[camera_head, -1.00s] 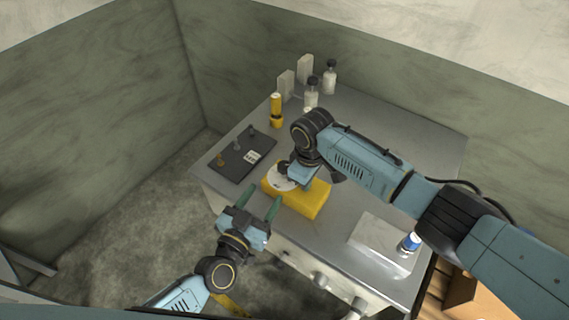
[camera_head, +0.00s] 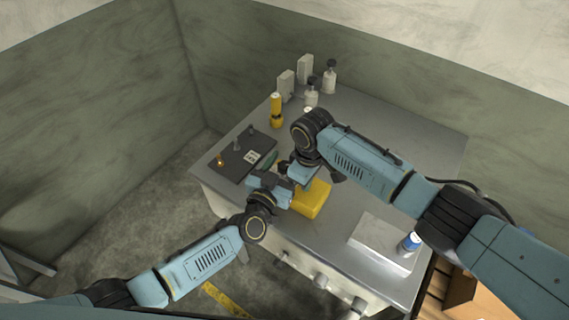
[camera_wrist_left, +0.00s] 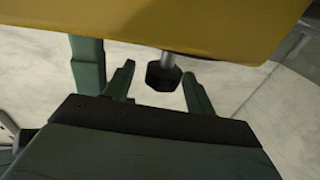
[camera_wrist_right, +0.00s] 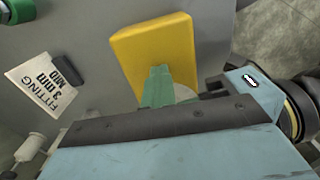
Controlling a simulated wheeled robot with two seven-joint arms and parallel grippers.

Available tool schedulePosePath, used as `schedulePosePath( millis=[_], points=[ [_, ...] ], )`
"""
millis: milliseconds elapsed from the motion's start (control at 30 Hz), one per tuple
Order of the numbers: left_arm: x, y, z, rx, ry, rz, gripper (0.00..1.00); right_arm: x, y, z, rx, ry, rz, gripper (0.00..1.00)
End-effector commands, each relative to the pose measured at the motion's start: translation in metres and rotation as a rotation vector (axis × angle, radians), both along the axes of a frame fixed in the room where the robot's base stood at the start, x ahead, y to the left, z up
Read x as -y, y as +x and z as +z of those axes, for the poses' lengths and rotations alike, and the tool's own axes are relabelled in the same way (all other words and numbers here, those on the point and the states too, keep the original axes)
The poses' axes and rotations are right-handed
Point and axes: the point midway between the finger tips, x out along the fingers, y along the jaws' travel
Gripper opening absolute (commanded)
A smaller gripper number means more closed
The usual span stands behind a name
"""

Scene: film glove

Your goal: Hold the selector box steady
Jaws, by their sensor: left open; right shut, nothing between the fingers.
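The yellow selector box (camera_head: 313,199) sits on the grey bench top, partly covered by my grippers in the head view. It fills the top of the left wrist view (camera_wrist_left: 190,22) and shows in the right wrist view (camera_wrist_right: 150,50). My left gripper (camera_wrist_left: 158,85) is open beside the box; a dark knob on a metal shaft (camera_wrist_left: 163,75) appears between its fingers. I cannot tell whether it touches the box. My right gripper's green fingers (camera_wrist_right: 158,85) are shut and empty over the box, partly hiding its pale round dial (camera_wrist_right: 184,92).
A dark panel (camera_head: 230,158) with small levers and a label lies left of the box. A yellow cylinder (camera_head: 276,110) and white-bodied bottles (camera_head: 329,82) stand behind. A pale block (camera_head: 375,245) and a blue-and-white can (camera_head: 411,242) are at the right.

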Motion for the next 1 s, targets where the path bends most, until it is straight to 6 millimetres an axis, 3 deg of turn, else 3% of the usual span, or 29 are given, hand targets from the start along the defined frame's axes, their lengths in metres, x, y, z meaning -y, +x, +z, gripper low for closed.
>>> schedulePosePath(
  millis=[33,233,600,1000],
  points=[
    [0.0004,0.0004,-0.0009,0.000,0.000,0.000,0.55,0.0050,-0.0029,-0.0075,-0.009,-0.011,-0.004,0.00],
    [0.0003,0.0003,-0.0010,0.000,-0.001,0.000,0.55,0.0050,-0.0029,-0.0075,-0.009,-0.011,-0.004,0.00],
    [0.0005,-0.0001,-0.0011,-0.001,0.000,-0.001,0.11,0.0048,-0.0030,-0.0075,-0.009,-0.011,-0.004,0.00],
    [0.0012,0.0006,0.0003,0.008,0.004,-0.096,0.11,0.0047,-0.0029,-0.0075,-0.008,-0.010,-0.004,0.00]
  ],
)
